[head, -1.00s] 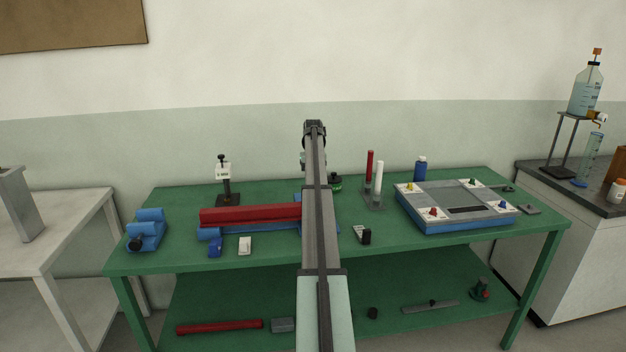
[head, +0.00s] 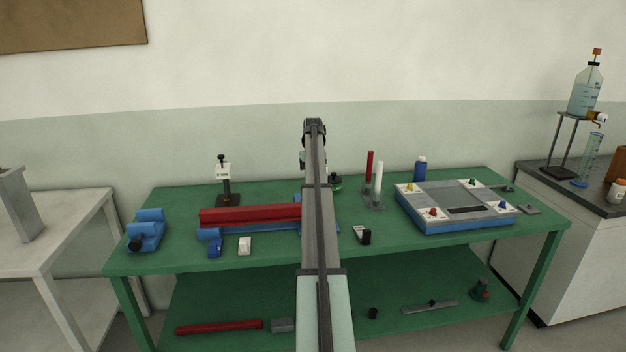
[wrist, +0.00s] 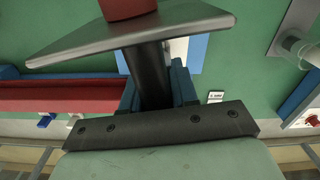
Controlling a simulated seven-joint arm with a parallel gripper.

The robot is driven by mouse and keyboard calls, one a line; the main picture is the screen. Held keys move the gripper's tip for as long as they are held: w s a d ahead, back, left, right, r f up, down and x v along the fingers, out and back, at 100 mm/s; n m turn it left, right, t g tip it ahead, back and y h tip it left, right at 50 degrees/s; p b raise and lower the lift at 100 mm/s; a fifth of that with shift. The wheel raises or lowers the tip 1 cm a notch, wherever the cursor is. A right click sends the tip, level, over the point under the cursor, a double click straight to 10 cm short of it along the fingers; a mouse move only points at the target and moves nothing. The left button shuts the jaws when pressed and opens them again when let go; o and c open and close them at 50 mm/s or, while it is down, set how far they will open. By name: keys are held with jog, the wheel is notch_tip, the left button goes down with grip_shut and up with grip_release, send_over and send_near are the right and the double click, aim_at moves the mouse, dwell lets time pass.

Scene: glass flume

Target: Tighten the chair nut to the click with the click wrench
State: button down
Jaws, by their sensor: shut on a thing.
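My gripper (wrist: 152,78) shows in the wrist view, shut on a dark upright shaft that I take to be the click wrench (wrist: 151,62). A flat grey metal piece and a red block lie across the far end of this shaft. The chair nut cannot be made out. In the head view my arm covers the gripper, the tool and the right end of the red bar (head: 250,214).
The green bench (head: 270,254) also bears a separate blue support (head: 147,230), a labelled black stand (head: 226,184), a small black-and-white item (head: 362,235), red and white upright rods (head: 378,178) and a blue-sided tray (head: 465,225).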

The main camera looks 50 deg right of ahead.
jog(key=shift+r, duration=2.2)
